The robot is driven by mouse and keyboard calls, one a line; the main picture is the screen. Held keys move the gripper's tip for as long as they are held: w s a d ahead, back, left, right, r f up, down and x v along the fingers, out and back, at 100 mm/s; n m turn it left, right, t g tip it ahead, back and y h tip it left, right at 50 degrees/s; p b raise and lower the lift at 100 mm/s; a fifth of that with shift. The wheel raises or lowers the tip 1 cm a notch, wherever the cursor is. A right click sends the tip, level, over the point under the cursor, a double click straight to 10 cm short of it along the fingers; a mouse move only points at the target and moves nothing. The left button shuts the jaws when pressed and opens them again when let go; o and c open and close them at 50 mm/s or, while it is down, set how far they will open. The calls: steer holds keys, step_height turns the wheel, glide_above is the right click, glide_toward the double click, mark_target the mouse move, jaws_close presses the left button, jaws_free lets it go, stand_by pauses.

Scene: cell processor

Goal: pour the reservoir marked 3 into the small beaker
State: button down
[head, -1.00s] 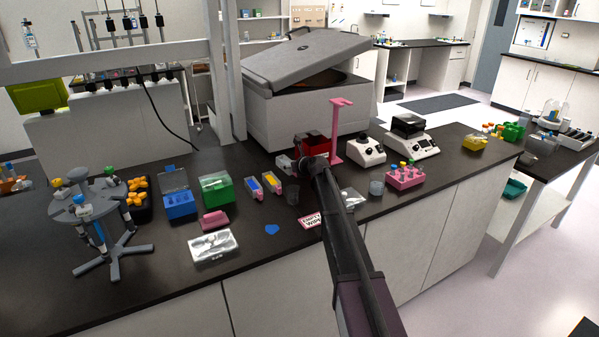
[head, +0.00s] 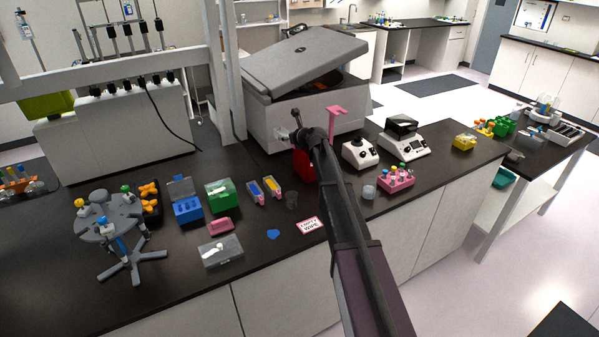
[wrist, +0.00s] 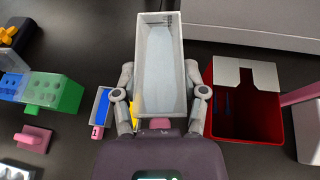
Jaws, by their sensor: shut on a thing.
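My gripper (wrist: 160,108) is shut on a pale, open-topped trough, the reservoir (wrist: 160,65), with a clear, bluish-grey inside. No number on it is readable. In the head view, my gripper (head: 299,138) holds the reservoir (head: 283,133) raised above the bench, near the red bin. Two other reservoirs, one with blue (head: 255,189) and one with yellow (head: 271,185), stand on the bench; the blue one shows a "1" in the wrist view (wrist: 97,132). A small, dark see-through beaker (head: 291,201) stands beside them. A clear cup (head: 369,192) stands right of my arm.
A red bin (wrist: 245,128) is close to the right of my gripper. A pink stand (head: 332,122) and a large lidded machine (head: 262,122) are behind it. Green (head: 222,199) and blue (head: 188,211) boxes stand left.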

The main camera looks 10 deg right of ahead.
steer(key=shift+r+p, duration=1.55)
steer(key=shift+r, duration=0.55)
steer(key=shift+s+f, duration=0.1)
